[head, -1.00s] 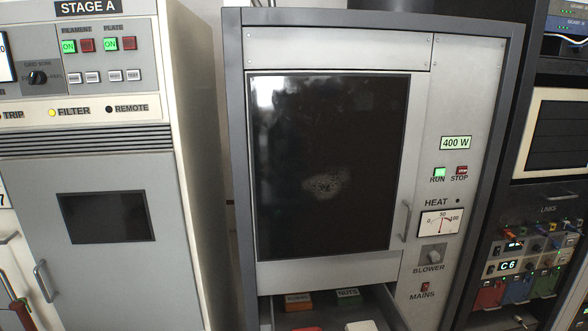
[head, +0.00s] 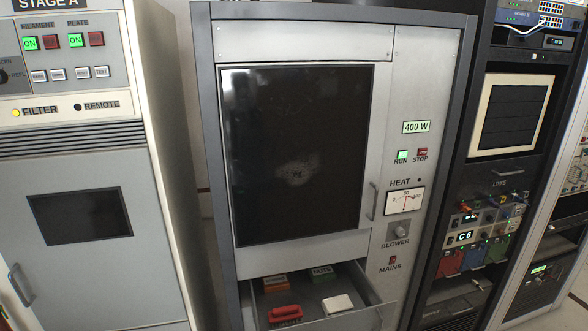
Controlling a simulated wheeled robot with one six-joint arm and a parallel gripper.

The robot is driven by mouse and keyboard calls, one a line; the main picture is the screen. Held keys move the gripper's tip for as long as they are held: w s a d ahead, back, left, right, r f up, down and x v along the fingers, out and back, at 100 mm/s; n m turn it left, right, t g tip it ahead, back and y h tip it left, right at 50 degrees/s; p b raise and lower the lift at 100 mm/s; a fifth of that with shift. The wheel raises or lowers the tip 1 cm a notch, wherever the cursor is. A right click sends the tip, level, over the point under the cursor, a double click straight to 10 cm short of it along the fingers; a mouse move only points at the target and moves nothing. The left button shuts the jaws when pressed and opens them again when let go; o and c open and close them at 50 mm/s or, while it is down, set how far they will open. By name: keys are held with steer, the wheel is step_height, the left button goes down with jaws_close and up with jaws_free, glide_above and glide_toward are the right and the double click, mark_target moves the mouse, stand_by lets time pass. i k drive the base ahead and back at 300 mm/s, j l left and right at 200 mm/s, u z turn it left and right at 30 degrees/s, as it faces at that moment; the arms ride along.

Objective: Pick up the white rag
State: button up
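A small white folded cloth-like piece, which looks like the white rag (head: 338,304), lies in the front right part of an open drawer (head: 371,290) at the bottom of the middle cabinet. It lies apart from the red item to its left. My gripper is not in view.
The drawer also holds a red handled item (head: 285,314), an orange labelled box (head: 275,283) and a green labelled box (head: 322,272). The middle cabinet (head: 305,45) has a dark window and a door handle (head: 372,201) above the drawer. The Stage A cabinet (head: 70,240) stands left, an equipment rack (head: 500,175) right.

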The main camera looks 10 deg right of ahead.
mark_target(337, 304)
steer(key=i+l+u, duration=0.3)
steer(key=l, duration=0.35)
steer(key=i+l+u, duration=0.35)
steer(key=l, duration=0.4)
steer(key=i+l+u, duration=0.15)
steer(key=l, duration=0.25)
